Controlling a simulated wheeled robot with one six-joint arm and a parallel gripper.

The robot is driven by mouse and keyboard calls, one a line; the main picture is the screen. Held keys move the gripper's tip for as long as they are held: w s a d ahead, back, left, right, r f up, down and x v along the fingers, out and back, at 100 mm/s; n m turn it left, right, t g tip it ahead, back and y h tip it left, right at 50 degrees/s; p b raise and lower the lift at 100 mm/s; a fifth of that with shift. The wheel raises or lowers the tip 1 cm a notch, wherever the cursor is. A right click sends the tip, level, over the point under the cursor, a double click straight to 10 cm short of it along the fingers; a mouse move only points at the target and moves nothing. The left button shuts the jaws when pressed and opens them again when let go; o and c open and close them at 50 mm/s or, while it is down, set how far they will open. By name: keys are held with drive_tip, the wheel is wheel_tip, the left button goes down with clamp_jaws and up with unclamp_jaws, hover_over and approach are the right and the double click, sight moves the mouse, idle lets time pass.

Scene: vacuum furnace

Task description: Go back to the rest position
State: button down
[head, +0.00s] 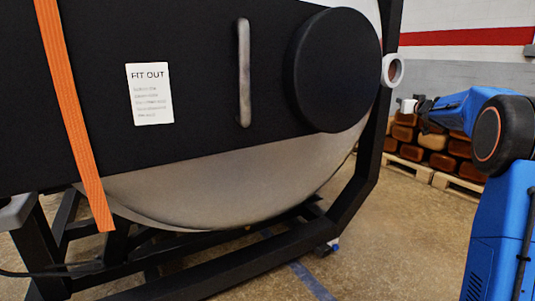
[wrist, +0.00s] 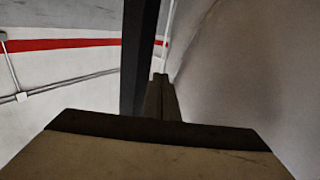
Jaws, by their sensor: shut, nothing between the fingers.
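My blue arm (head: 475,110) stands at the right of the head view, bent toward the furnace. My gripper (wrist: 161,78) shows in the wrist view as two dark fingers pressed together, with nothing between them. In the head view its dark end is small, in front of the stacked blocks, and its fingers are hard to make out. The vacuum furnace (head: 215,190) fills the left and middle of the head view, with a black front, a long grey handle (head: 243,72) and a round black cover (head: 335,70). I cannot tell the exact gap between gripper and furnace.
A black frame leg (head: 365,170) stands between furnace and arm. A pale ring (head: 393,70) sticks out beside it. Brown blocks (head: 440,162) lie on pallets (head: 412,170) behind. An orange strap (head: 75,110) hangs at left. Bare floor (head: 400,250) lies between the frame and my arm.

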drive_tip(key=s+a+f+m+g+h, duration=0.2)
drive_tip(key=s+a, duration=0.3)
drive_tip(key=s, duration=0.8)
drive_tip(key=s+a+f+m+g+h, duration=0.1)
drive_tip(key=s+a+f+g+h, duration=0.3)
drive_tip(key=s, duration=0.9)
drive_tip(key=s+a+f+n+g+y, duration=0.1)
drive_tip(key=s+a+f, duration=0.5)
drive_tip(key=s, duration=0.8)
drive_tip(key=s+a+f+n+g+y, duration=0.1)
drive_tip(key=s+a+f+g+y, duration=0.2)
drive_tip(key=s+a+f, duration=0.3)
drive_tip(key=s+a+f+g+y, duration=0.2)
drive_tip(key=s+a+f, duration=0.4)
drive_tip(key=s+f, duration=0.7)
drive_tip(key=s+g, duration=0.1)
drive_tip(key=s, duration=0.8)
drive_tip(key=shift+a+f+n, duration=0.15)
drive_tip(key=shift+f+n, duration=0.15)
drive_tip(key=shift+n, duration=0.1)
